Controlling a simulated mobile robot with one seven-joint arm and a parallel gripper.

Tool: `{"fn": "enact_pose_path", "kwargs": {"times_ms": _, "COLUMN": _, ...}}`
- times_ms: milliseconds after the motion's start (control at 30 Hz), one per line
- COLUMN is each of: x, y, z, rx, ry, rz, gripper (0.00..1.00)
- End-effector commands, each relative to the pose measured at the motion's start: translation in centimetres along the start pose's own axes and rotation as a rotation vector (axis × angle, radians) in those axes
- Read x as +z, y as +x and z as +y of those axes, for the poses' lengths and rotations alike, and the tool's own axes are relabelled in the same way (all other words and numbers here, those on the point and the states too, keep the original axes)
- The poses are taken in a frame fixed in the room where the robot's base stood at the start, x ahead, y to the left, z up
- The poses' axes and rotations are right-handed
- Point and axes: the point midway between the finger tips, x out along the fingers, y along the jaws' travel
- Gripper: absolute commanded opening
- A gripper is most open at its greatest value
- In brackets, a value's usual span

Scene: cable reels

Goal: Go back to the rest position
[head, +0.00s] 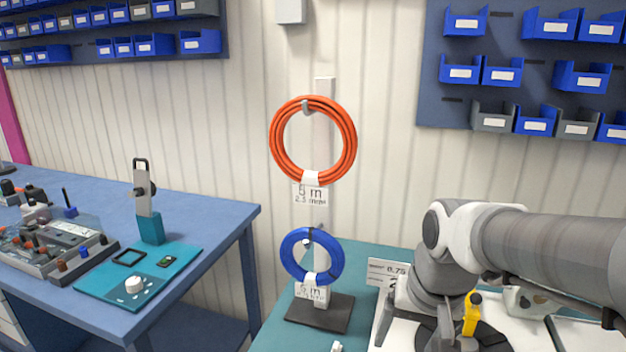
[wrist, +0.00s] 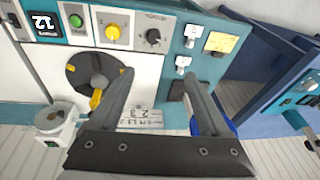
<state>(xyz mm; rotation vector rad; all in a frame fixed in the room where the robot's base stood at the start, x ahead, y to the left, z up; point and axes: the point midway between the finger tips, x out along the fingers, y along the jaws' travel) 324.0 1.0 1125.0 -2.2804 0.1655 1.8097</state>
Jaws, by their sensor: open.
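My gripper (wrist: 157,82) is open in the wrist view, with its two fingers wide apart and nothing between them. Below and beyond the fingers are a white surface with a label and a dark round reel (wrist: 92,72) with a yellow handle. In the head view my arm reaches in from the right and bends down over the teal table (head: 268,335); its lower end is partly cut off by the frame.
A control panel (wrist: 180,22) with buttons and knobs is close to the fingers. A blue workbench (head: 200,200) with a teal fixture (head: 150,228) and devices is at left. Bin racks (head: 465,72) line the wall. Bare wall lies between the orange coil and the right rack.

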Motion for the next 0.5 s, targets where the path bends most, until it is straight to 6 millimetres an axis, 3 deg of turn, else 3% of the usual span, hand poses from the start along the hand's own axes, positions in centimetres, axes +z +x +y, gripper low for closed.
{"fn": "enact_pose_path", "kwargs": {"times_ms": 200, "x": 3.2, "y": -3.7, "z": 0.6, "rx": -0.012, "ry": -0.127, "rz": 0.136, "gripper": 0.81}}
{"fn": "enact_pose_path", "kwargs": {"times_ms": 500, "x": 6.1, "y": -5.7, "z": 1.3, "rx": 0.015, "ry": -0.241, "rz": 0.251, "gripper": 0.81}}
